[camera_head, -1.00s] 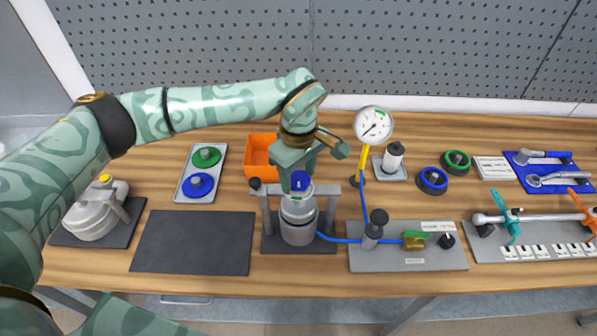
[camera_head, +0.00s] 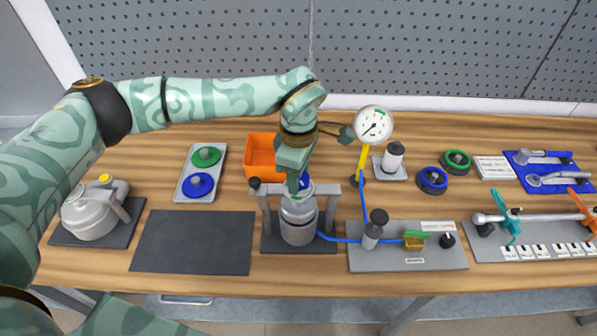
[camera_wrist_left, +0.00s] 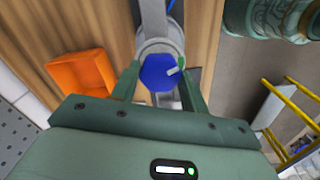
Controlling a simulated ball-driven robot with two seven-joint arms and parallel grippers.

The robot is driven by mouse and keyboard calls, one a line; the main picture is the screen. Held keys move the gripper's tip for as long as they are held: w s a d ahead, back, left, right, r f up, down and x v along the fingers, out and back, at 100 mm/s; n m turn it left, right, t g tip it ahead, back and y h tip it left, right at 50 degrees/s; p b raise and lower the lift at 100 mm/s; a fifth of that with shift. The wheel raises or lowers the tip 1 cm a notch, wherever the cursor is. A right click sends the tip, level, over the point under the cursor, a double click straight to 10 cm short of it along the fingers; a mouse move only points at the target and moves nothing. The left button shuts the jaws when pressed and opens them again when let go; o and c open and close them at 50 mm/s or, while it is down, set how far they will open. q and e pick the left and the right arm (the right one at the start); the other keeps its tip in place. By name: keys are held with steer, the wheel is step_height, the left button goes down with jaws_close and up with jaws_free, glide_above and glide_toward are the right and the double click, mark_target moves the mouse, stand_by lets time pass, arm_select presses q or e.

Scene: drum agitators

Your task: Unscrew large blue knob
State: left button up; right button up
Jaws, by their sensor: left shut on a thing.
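The large blue knob (camera_head: 306,182) sits on top of the grey metal vessel (camera_head: 298,222), under a crossbar frame. My left gripper (camera_head: 297,187) reaches down over it from above and hides part of the knob in the head view. In the left wrist view the knob (camera_wrist_left: 158,73) shows as a blue hexagonal top between the two fingers of my left gripper (camera_wrist_left: 160,85). The fingers are shut on it. My right gripper is in neither view now.
An orange bin (camera_head: 262,155) stands behind the vessel. A tray (camera_head: 184,178) with green and blue discs is to the left, beyond a bare dark mat (camera_head: 193,241). A pressure gauge (camera_head: 374,123) and a blue-hosed valve plate (camera_head: 395,262) stand close on the right.

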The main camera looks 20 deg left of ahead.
arm_select(q)
steer(key=n, duration=0.3)
steer(key=shift+n, duration=0.4)
steer(key=n, duration=0.3)
steer(key=shift+f+n+b, duration=0.1)
steer(key=shift+n+b, duration=0.2)
steer(key=shift+b, duration=0.1)
steer(key=n, duration=0.3)
steer(key=shift+n+b, duration=0.3)
steer(key=n, duration=0.3)
steer(key=shift+n+b, duration=0.3)
steer(key=shift+b, duration=0.05)
steer(key=n, duration=0.3)
steer(key=shift+s+f+n+b, duration=0.1)
steer(key=shift+n+b, duration=0.2)
steer(key=shift+b, duration=0.05)
steer(key=n, duration=0.3)
steer(key=shift+n+b, duration=0.4)
steer(key=n+b, duration=0.1)
steer(key=n, duration=0.3)
steer(key=shift+n, duration=1.4)
